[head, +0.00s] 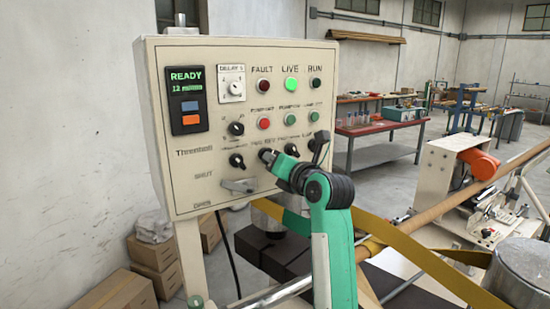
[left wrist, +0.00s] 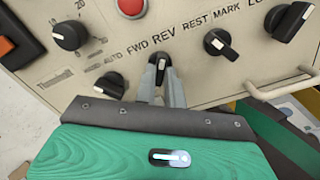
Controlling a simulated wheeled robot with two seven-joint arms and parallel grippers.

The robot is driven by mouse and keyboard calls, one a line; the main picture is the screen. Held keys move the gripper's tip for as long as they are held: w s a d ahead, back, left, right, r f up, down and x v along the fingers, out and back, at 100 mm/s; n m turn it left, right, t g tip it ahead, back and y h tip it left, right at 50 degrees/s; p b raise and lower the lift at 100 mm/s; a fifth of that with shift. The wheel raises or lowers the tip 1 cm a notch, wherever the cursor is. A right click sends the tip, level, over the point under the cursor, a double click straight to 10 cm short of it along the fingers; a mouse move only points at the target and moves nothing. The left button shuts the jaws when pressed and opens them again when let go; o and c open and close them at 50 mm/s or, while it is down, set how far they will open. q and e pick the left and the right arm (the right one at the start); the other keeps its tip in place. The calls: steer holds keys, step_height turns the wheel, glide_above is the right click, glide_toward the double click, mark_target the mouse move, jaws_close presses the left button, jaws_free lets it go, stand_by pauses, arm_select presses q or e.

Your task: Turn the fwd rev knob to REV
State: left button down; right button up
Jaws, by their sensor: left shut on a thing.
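The fwd rev knob (left wrist: 161,63) is black with a white mark and sits under the FWD and REV labels in the left wrist view. Its mark points roughly upward, between the labels and slightly toward REV. My left gripper (left wrist: 160,80) is shut on this knob, with its grey fingers on either side of it. In the head view my left gripper (head: 270,158) reaches the cream control panel (head: 190,155) and hides the knob. My right gripper is in neither view.
Close beside the gripper are a MAN/AUTO knob (left wrist: 111,85) and a REST/MARK knob (left wrist: 216,42). A grey lever (head: 240,186) is lower on the panel. Yellow strapping (head: 410,255) and a metal drum (head: 520,275) lie to the right.

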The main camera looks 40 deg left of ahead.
arm_select(q)
steer(key=shift+m, duration=0.3)
steer(key=c, duration=1.5)
jaws_free()
